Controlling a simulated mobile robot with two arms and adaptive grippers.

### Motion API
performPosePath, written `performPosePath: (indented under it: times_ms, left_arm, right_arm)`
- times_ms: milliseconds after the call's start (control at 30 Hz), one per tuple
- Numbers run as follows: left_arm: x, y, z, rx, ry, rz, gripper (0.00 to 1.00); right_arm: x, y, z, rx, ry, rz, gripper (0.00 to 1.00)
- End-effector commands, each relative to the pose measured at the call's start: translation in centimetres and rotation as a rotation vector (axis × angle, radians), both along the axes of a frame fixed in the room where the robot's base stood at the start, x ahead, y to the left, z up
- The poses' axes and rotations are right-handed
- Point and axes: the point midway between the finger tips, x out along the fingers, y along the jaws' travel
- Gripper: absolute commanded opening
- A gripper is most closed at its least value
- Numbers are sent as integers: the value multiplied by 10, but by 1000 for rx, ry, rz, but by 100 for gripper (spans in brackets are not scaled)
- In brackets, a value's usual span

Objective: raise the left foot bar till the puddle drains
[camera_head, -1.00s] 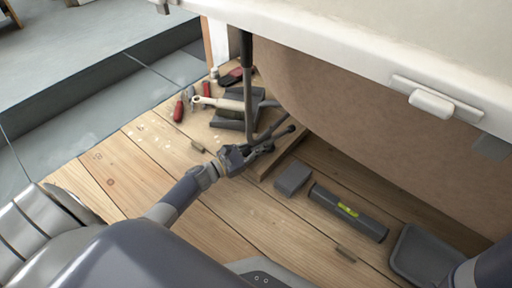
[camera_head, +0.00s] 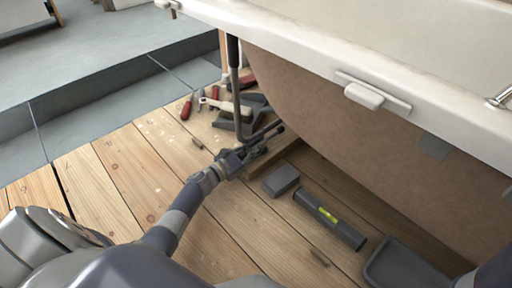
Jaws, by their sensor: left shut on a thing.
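A white bathtub (camera_head: 300,50) with a brown side panel stands at the upper right. A grey upright bar (camera_head: 235,90) with a dark upper sleeve stands by its left end. Dark bar ends (camera_head: 268,133) stick out near the bar's foot, just above a wooden block. My left gripper (camera_head: 243,153) is shut on the foot bar at these low dark parts; its fingers partly hide the grip. A strip of the tub's inside (camera_head: 440,30) shows, with no puddle visible in it. My right gripper is out of view.
Red-handled tools (camera_head: 186,109) and a dark tray lie behind the bar. A grey block (camera_head: 281,181), a spirit level (camera_head: 329,218) and a dark tray (camera_head: 400,265) lie on the planks right of my arm. Planks left of my arm are mostly clear.

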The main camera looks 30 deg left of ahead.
Motion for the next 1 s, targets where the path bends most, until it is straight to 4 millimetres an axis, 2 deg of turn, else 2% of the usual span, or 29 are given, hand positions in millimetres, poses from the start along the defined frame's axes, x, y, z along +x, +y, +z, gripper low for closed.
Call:
performPosePath:
  times_ms: [33,100,267,667,867,1000]
  left_arm:
    - [1,0,-2,0,4,4,16]
    - [0,0,-2,0,4,4,29]
    - [0,0,-2,0,4,4,32]
    - [0,0,1,1,2,1,32]
    - [0,0,19,3,0,-1,32]
    - [0,0,40,6,0,-1,32]
  right_arm:
    - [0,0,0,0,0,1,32]
    - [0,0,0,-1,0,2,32]
    - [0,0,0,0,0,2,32]
    - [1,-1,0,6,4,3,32]
    - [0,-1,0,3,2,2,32]
    - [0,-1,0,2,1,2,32]
